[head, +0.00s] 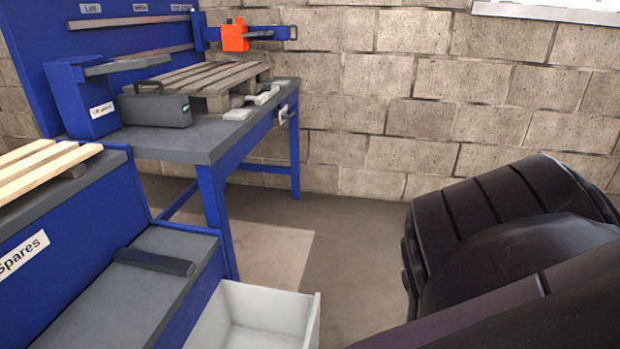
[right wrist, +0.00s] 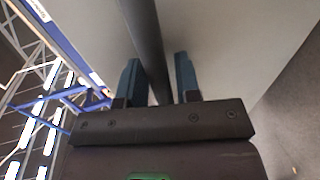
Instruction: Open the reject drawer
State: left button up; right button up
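A white open-topped drawer (head: 262,318) juts from the low blue cabinet at the bottom of the head view. Its empty-looking inside shows, so it stands at least partly out; no reject label is visible. My right gripper (right wrist: 158,68) shows in the right wrist view, with its two teal fingers apart. A dark round bar (right wrist: 142,28), which looks like a handle, runs between the fingers in front of a pale surface. Gaps show beside the bar, and I see no firm contact. My right gripper is hidden in the head view. My left gripper is in neither view.
The blue cabinet (head: 190,318) has a grey top with a dark bar handle (head: 154,262). Behind it stands a blue bench (head: 205,150) with a wooden pallet (head: 205,80) and a grey box (head: 155,110). A block wall closes the back. Floor between is clear.

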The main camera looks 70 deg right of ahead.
jog(key=shift+o, duration=0.9)
jog(key=shift+s+r, duration=0.1)
jog(key=shift+s, duration=0.4)
pick_arm(q)
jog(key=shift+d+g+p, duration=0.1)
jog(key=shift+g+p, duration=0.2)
jog(key=shift+p, duration=0.45)
pick_arm(e)
jog(key=v, duration=0.9)
jog(key=shift+s+d, duration=0.15)
jog(key=shift+s, duration=0.2)
jog(key=shift+r, duration=0.1)
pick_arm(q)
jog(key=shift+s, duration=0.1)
